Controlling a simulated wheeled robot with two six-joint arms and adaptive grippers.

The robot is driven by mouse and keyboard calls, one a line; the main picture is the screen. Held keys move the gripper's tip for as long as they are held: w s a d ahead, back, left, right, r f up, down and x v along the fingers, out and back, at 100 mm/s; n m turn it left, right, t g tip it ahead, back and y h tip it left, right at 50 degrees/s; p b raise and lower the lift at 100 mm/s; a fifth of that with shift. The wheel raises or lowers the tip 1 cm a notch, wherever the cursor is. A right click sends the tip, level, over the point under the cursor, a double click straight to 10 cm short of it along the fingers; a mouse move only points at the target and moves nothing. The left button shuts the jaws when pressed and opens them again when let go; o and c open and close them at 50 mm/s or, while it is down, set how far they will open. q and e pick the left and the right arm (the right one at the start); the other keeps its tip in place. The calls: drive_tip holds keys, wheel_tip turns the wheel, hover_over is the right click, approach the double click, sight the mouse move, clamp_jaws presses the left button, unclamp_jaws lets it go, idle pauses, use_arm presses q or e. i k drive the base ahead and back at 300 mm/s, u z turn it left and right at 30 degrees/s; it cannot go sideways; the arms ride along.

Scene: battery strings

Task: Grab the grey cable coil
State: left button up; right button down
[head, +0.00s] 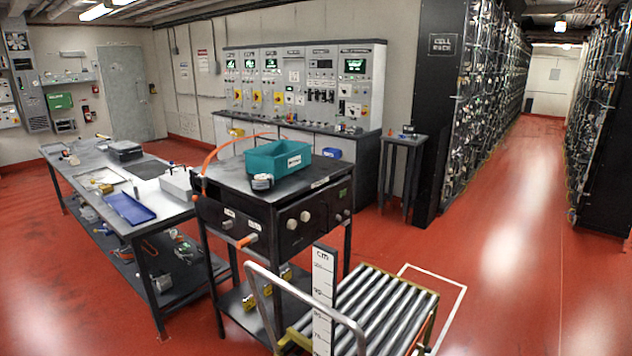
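A small round grey-white and dark item (262,182) sits on the black top of the cart in the middle, against the front left of a teal bin. It may be the grey cable coil, but it is too small to be sure. Another small dark roundish item lies on the lower shelf of the long bench at left; I cannot tell what it is. Neither of my grippers is in view.
The teal bin (279,160) stands on the black cart (300,190); an orange cable arches beside it. A roller trolley (375,310) with a height scale (323,290) stands in front. A cluttered bench (140,215) is at left. Red floor (510,260) is clear at right.

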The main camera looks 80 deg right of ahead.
sight(263, 180)
drive_tip(key=z, duration=1)
drive_tip(key=i, duration=3.7)
drive_tip(key=z, duration=4.35)
